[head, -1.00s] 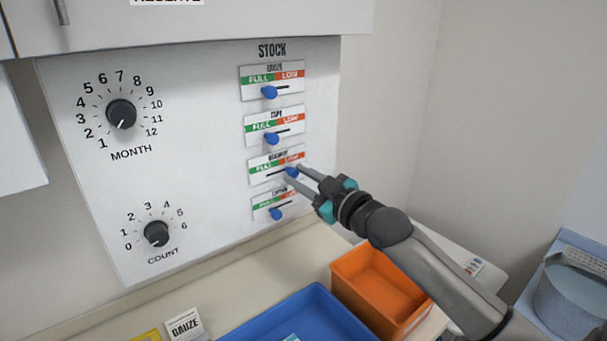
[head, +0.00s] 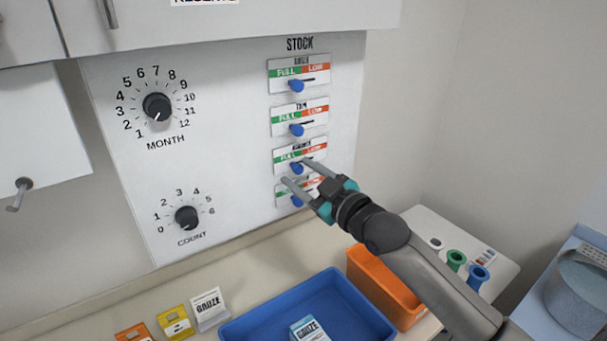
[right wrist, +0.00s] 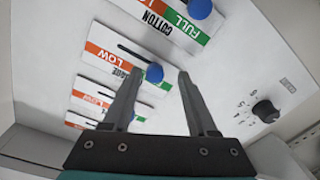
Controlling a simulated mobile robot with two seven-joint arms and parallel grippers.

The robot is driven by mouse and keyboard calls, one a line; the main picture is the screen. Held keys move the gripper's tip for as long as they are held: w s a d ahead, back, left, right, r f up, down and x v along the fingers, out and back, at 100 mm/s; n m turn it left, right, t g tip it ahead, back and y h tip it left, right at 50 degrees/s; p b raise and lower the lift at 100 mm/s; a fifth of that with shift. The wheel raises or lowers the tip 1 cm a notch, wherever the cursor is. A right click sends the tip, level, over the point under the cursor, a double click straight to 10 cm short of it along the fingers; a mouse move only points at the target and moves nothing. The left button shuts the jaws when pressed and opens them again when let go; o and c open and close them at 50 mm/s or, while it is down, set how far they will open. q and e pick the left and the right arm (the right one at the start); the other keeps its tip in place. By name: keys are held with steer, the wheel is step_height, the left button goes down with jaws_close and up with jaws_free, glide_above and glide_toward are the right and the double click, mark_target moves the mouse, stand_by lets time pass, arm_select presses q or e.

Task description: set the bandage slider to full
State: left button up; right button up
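The bandage slider is the third one down on the STOCK panel, with a blue knob (head: 297,168) on a green FULL and orange LOW plate (head: 318,155). The knob stands toward the FULL side, roughly in line with the other knobs. In the right wrist view the bandage knob (right wrist: 154,73) is at the green end of its slot, with the empty slot toward LOW. My right gripper (head: 295,172) is open, its fingertips apart on either side of the knob, with visible gaps in the wrist view (right wrist: 160,76). My left gripper is not in view.
Gauze (head: 297,86), tape (head: 297,130) and cotton (head: 297,200) knobs are close above and below. MONTH (head: 157,106) and COUNT (head: 187,218) dials are at left. A blue tray (head: 250,330) and orange bin (head: 385,285) stand on the counter below.

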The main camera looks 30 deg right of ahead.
steer(key=shift+d, duration=0.15)
steer(key=shift+s, duration=0.5)
steer(key=s+d+b, duration=0.1)
steer(key=s+b, duration=0.1)
steer(key=s, duration=1.2)
steer(key=shift+d, duration=0.4)
steer(key=shift+s, duration=0.1)
